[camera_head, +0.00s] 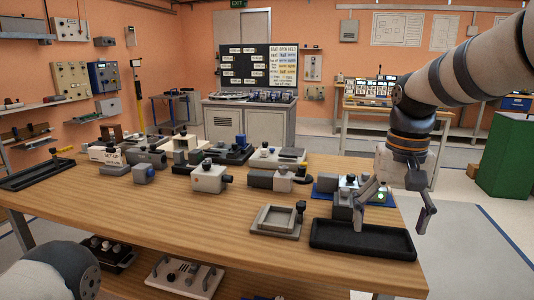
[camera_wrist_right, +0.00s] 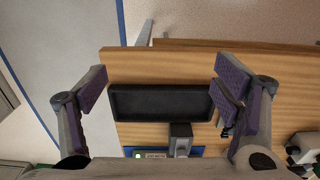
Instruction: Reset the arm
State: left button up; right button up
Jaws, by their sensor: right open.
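My right arm comes in from the right in the head view. My right gripper (camera_head: 391,215) hangs open and empty over the right end of the wooden bench (camera_head: 150,212), its two fingers spread wide. In the right wrist view the same gripper (camera_wrist_right: 163,84) shows purple-padded fingers far apart with nothing between them. A black tray (camera_head: 350,238) lies on the bench beneath it; the tray (camera_wrist_right: 160,114) also shows between the fingers in the wrist view. A rounded link of my left arm shows at the lower left of the head view; the left gripper is out of the picture.
A blue-based device (camera_head: 326,192) sits behind the black tray, close to the right gripper. A grey square tray (camera_head: 277,220) lies left of it. Several grey boxes and fixtures fill the bench's back half. The bench's front left is clear. A green cabinet (camera_head: 508,155) stands at right.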

jog(key=s+f+g, duration=0.1)
jog(key=s+f, duration=0.3)
jog(key=f, duration=0.5)
jog(key=s+a+f+n, duration=0.1)
jog(key=s+f, duration=0.3)
jog(key=f, duration=0.5)
jog(key=s+f+g, duration=0.1)
jog(key=s+f, duration=0.4)
jog(key=f, duration=0.5)
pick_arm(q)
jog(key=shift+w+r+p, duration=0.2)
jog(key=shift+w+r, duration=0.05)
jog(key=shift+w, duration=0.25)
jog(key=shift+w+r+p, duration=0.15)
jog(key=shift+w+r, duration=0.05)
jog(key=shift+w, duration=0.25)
pick_arm(e)
jog(key=s+f, duration=0.3)
jog(key=s, duration=1.1)
jog(key=s+d+f+n, duration=0.1)
jog(key=s+f, duration=0.2)
jog(key=s, duration=1.2)
jog(key=shift+d+g, duration=0.15)
jog(key=shift+g, duration=0.25)
